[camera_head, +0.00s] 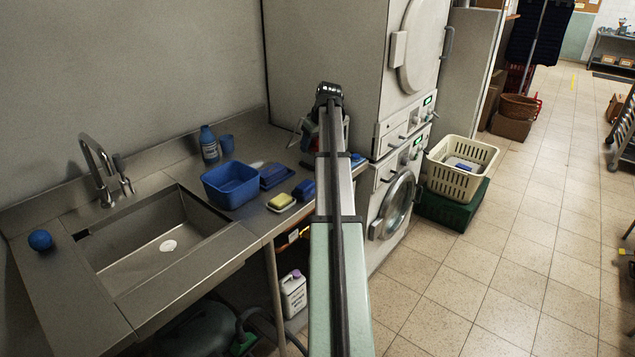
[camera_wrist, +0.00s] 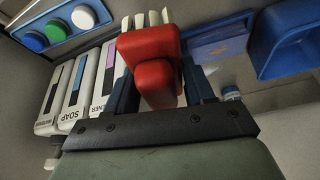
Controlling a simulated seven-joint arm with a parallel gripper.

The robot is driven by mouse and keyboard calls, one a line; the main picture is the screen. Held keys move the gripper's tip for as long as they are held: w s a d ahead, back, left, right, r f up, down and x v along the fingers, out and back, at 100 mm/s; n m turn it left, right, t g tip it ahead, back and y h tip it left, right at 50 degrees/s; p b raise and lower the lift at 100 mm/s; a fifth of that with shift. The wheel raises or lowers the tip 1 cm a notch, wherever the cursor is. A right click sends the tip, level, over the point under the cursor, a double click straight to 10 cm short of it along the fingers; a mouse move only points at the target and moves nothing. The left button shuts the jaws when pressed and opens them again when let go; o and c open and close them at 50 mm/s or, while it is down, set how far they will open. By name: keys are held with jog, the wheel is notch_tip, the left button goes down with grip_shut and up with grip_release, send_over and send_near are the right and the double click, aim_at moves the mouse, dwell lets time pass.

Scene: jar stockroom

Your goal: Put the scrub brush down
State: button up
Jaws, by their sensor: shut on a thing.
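In the wrist view my gripper (camera_wrist: 160,88) is shut on a red, rounded block with a raised grip, which I take to be the scrub brush (camera_wrist: 150,48). Pale tuft-like pieces show along its far edge; I cannot tell whether they are its bristles. The dark fingers stand on either side of it. In the head view my arm hides most of the gripper and the brush, above the far end of the steel counter (camera_head: 182,172) by the machines. I cannot tell whether the brush touches anything below.
A sink (camera_head: 160,250) is at left. The wrist view shows labelled white bottles (camera_wrist: 78,92) and a blue holder (camera_wrist: 52,22) with round caps.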

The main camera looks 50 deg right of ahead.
jog(key=shift+s+d+f, duration=0.2)
jog(key=shift+s+d, duration=0.1)
jog(key=shift+s, duration=0.3)
jog(key=shift+s+d+f, duration=0.15)
jog(key=shift+s+d, duration=0.1)
jog(key=shift+s, duration=0.35)
jog(key=shift+w+a+n, duration=0.1)
jog(key=shift+a+n, duration=0.2)
jog(key=shift+n, duration=0.1)
jog(key=shift+a+n+y, duration=0.2)
jog(key=shift+n+y, duration=0.1)
jog(key=shift+n, duration=0.4)
jog(key=shift+f, duration=5)
jog(key=shift+f, duration=0.15)
jog(key=o, duration=0.7)
jog(key=shift+c, duration=0.2)
jog(key=v, duration=1.2)
